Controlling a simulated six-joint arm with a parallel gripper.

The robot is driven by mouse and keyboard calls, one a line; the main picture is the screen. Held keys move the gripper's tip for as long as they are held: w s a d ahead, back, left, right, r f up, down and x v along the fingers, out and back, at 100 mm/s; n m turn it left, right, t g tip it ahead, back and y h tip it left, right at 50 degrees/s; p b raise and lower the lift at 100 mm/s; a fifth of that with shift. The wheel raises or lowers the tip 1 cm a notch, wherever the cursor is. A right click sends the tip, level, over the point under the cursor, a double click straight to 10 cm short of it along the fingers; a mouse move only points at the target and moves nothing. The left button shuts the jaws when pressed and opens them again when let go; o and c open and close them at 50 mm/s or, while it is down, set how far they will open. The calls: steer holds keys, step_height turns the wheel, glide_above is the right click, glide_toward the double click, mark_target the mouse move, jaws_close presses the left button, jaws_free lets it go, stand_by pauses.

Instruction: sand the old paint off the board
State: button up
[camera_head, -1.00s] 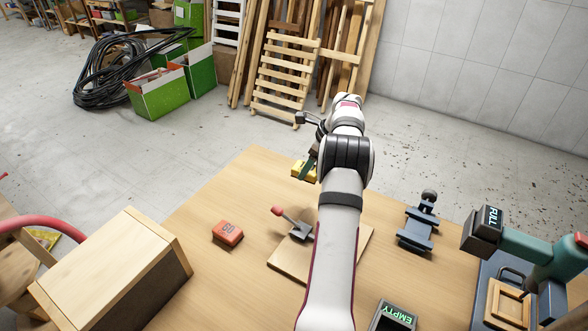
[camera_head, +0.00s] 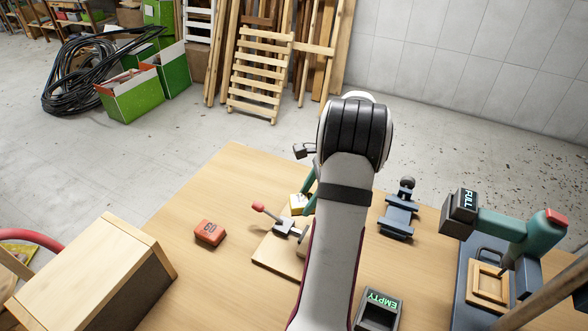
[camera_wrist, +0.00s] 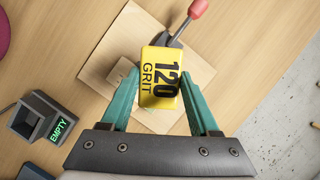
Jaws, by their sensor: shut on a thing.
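My gripper (camera_wrist: 159,80) is shut on a yellow sanding block marked 120 GRIT (camera_wrist: 158,62), held between its teal fingers. A grey clamp with a red-tipped lever (camera_head: 283,227) sits at the board. Whether the block touches the board, I cannot tell. Old paint is not clearly visible.
An orange-red block marked 60 (camera_head: 209,232) lies left of the board. A dark box reading EMPTY (camera_head: 379,309) stands in front, right of my arm. A blue vise-like fixture (camera_head: 398,212) and a teal tool marked FULL (camera_head: 505,226) stand right. A wooden box (camera_head: 90,268) is at left.

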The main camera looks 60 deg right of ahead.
steer(key=s+a+n+g, duration=0.1)
steer(key=s+a+n, duration=0.2)
steer(key=s+a, duration=0.3)
steer(key=shift+y, duration=0.4)
steer(key=shift+d+x, duration=0.15)
steer(key=shift+x, duration=1.55)
steer(key=shift+d+x, duration=0.15)
steer(key=shift+x, duration=1.5)
steer(key=shift+d+f, duration=0.4)
steer(key=shift+f, duration=0.4)
steer(key=shift+c, duration=0.6)
steer(key=shift+s+d+f, duration=0.1)
steer(key=shift+d, duration=2.6)
steer(key=shift+a, duration=3.1)
step_height(320, 180, up, 8)
